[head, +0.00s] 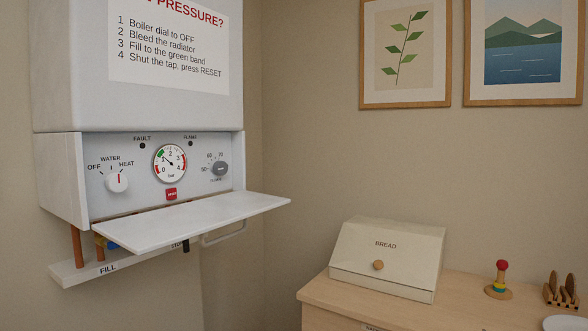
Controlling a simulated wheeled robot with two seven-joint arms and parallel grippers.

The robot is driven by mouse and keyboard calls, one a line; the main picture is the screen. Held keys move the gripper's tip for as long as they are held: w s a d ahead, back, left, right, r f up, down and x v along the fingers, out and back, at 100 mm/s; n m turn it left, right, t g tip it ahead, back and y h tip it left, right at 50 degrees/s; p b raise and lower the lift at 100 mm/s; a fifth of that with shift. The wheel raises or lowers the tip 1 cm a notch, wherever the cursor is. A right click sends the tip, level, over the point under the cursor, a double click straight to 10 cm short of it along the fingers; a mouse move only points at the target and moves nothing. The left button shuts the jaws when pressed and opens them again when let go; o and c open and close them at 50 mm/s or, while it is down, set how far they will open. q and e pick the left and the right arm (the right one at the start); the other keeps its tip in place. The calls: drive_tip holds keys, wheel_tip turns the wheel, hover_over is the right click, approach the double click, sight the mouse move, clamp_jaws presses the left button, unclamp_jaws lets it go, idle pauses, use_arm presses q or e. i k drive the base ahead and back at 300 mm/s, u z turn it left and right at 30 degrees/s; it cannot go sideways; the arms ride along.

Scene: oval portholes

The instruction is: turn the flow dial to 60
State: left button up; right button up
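The flow dial (220,169) is a dark grey knob at the right end of the boiler's control panel (150,200). The numbers 50, 60 and 70 are printed around its left and upper side. Its pointer is too small to read surely; it seems to lie toward the 50 side. The label under the dial is too small to read clearly. Neither of my grippers is in view, and nothing touches the dial.
A white flap (192,221) hangs open below the panel and juts outward. A white mode knob (116,182), pressure gauge (170,163) and red reset button (171,194) share the panel. A counter (460,285) with a bread bin (385,262) stands right.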

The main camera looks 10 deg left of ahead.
sight(219, 168)
drive_tip(key=z, duration=0.2)
drive_tip(key=i, duration=0.75)
drive_tip(key=u, duration=2.25)
